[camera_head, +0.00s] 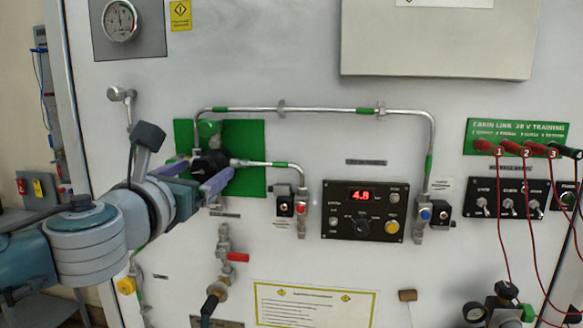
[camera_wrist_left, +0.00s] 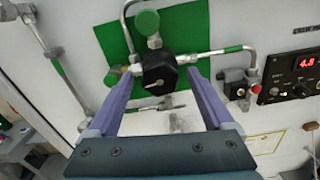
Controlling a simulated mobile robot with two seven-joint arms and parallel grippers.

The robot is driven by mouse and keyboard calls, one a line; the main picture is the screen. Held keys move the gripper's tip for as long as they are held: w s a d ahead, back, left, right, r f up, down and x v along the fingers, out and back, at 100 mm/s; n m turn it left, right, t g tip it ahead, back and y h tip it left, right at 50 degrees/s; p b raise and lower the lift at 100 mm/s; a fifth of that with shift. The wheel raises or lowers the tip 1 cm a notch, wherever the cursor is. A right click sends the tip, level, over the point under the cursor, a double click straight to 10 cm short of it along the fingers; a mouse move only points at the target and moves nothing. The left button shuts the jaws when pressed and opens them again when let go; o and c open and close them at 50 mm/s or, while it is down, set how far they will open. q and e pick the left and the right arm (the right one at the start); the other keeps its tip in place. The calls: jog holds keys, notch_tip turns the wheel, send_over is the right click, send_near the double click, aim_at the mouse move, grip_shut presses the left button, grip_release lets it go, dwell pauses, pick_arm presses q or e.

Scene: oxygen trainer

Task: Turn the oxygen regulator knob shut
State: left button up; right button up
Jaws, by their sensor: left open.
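The black oxygen regulator knob (camera_head: 210,163) sits on the green panel (camera_head: 252,183), with a light pointer mark on its face in the left wrist view (camera_wrist_left: 158,74). My left gripper (camera_head: 199,172) is open in front of the panel. My gripper hides part of the knob in the head view. My right gripper is not in view.
A green round cap (camera_wrist_left: 147,22) stands just above the knob. Metal pipes (camera_head: 320,110) run right from the regulator. A control box (camera_head: 362,211) reads 4.8. A red-handled valve (camera_head: 237,257) is below. Red cables (camera_head: 503,215) hang at the far right.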

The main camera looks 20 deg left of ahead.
pick_arm(q)
jog(key=shift+w, duration=0.1)
jog(key=shift+c, duration=0.5)
grip_shut()
